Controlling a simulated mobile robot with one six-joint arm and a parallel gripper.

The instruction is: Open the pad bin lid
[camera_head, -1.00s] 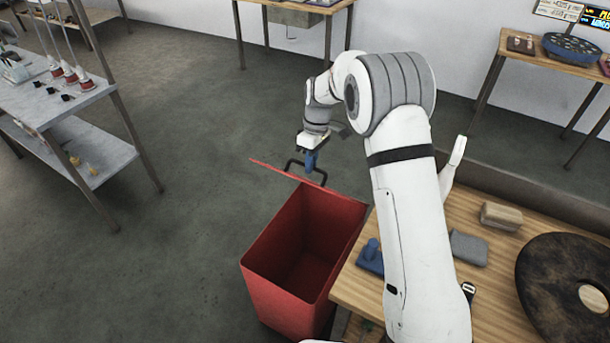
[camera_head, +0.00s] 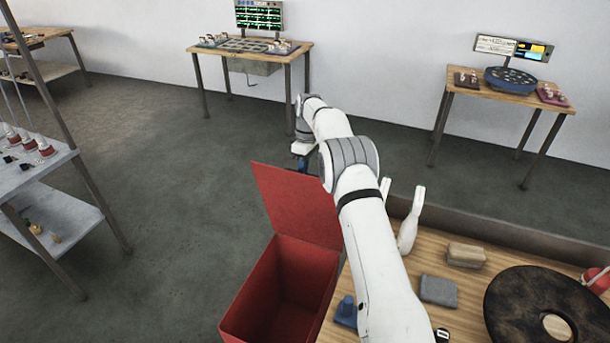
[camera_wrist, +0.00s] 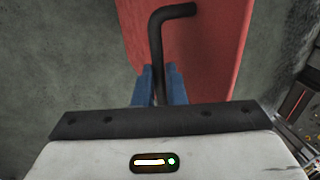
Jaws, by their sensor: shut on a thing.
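The red pad bin (camera_head: 285,300) stands left of the wooden workbench, and its inside shows from above. Its red lid (camera_head: 297,207) is raised and tilted up at the bin's far edge. My gripper (camera_head: 302,163) is at the far side of the lid, partly hidden by the lid and my arm. In the wrist view, the blue fingers of my gripper (camera_wrist: 159,88) are shut on the black lid handle (camera_wrist: 157,45), with the red lid (camera_wrist: 200,50) beyond it.
A grey shelf (camera_head: 45,180) stands at the left. Open floor (camera_head: 180,230) lies between.

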